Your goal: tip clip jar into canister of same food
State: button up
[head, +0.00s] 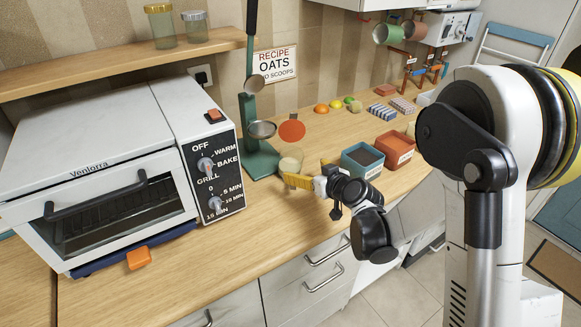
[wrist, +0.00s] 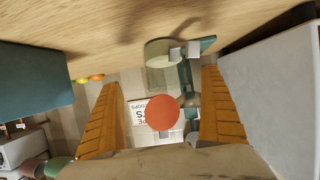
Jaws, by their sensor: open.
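A clear jar with pale contents (head: 291,160) stands on the counter by the green stand. In the wrist view a pale-topped glass jar (wrist: 160,52) lies ahead, between the line of my fingers. A round red disc (head: 291,131) shows just above the jar; I cannot tell if it is its lid. It also shows in the wrist view (wrist: 162,112). My gripper (head: 304,174) is open and empty, its yellow fingers close to the jar.
A sign (head: 274,65) on the wall reads "RECIPE OATS". A white toaster oven (head: 95,150) fills the left counter. Fruit (head: 321,108) and small packets lie at the back. Counter in front of the jar is clear.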

aim_at(285, 159)
jog(key=b+x, duration=0.1)
jog(key=x, duration=0.2)
jog(key=b+x, duration=0.1)
jog(key=x, duration=0.2)
jog(key=a+x, duration=0.1)
jog(key=x, duration=0.2)
jog(key=shift+r+b, duration=0.25)
jog(key=shift+b, duration=0.15)
jog(key=shift+r, duration=0.1)
jog(key=c, duration=1.5)
jog(key=shift+r, duration=0.1)
